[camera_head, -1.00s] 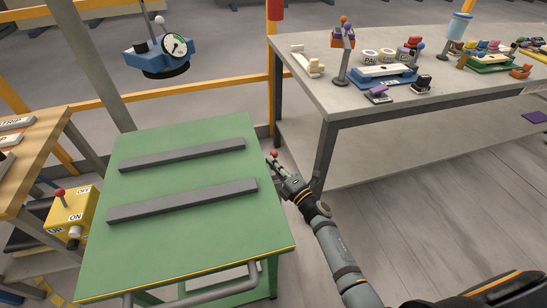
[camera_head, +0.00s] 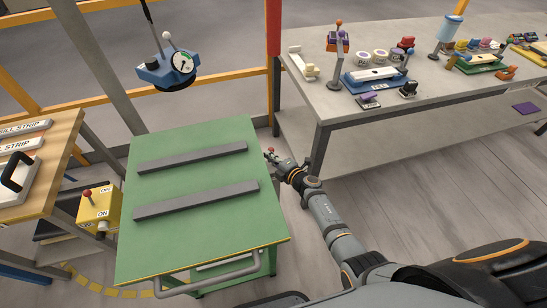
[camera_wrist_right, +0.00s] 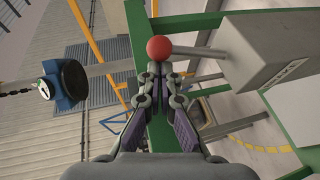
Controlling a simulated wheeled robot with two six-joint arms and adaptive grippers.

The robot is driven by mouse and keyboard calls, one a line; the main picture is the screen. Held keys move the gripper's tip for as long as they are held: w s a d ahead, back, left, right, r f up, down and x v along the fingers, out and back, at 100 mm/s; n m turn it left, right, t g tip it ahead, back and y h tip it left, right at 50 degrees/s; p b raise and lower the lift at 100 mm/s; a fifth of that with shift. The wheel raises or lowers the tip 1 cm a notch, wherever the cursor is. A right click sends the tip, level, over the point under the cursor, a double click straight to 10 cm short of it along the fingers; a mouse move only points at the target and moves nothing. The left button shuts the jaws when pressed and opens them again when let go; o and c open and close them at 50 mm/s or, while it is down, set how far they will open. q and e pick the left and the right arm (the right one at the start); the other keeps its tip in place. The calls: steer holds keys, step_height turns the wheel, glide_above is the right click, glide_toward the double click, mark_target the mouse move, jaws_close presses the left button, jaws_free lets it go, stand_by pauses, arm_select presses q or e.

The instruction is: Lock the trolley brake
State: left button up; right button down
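The green-topped trolley (camera_head: 240,223) stands in front of me with two grey bars on its top. A red ball knob (camera_head: 270,150), which looks like the brake lever's end, sticks out by its right edge. In the right wrist view, the red knob (camera_wrist_right: 159,49) is straight ahead and a thin rod runs from it to the right. My right gripper (camera_head: 279,163) is at the trolley's right side. Its fingertips (camera_wrist_right: 158,78) are drawn together just below the knob; I cannot tell whether they touch it. My left gripper is out of view.
A grey workbench (camera_head: 318,100) with tools stands at the right, close to my right arm. A yellow ON/OFF box (camera_head: 98,207) and a wooden table (camera_head: 62,140) are at the left. A blue gauge unit (camera_head: 165,68) hangs behind the trolley.

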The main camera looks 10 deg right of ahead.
steer(key=v, duration=1.2)
steer(key=shift+w, duration=0.1)
steer(key=s+d+f+m+g+h, duration=0.25)
steer(key=s+f+m, duration=0.2)
steer(key=f, duration=0.35)
steer(key=s+d+f+m+g+h, duration=0.1)
steer(key=s+d+f+m+h, duration=0.1)
steer(key=s+d+f+m, duration=0.35)
steer(key=s+d+f+m+g+h, duration=0.1)
steer(key=s+f+m+h, duration=0.3)
steer(key=f, duration=0.7)
steer(key=s+f+m+g, duration=0.3)
steer(key=s+f, duration=0.3)
steer(key=s, duration=0.8)
steer(key=s+f+m+g+y, duration=0.1)
steer(key=s+f+m+g, duration=0.3)
steer(key=s, duration=1)
step_height(320, 180, down, 3)
steer(key=shift+s+d+r+m+g+p, duration=0.2)
steer(key=shift+s+m+g+p, duration=0.1)
steer(key=shift+g, duration=0.35)
steer(key=shift+y, duration=0.25)
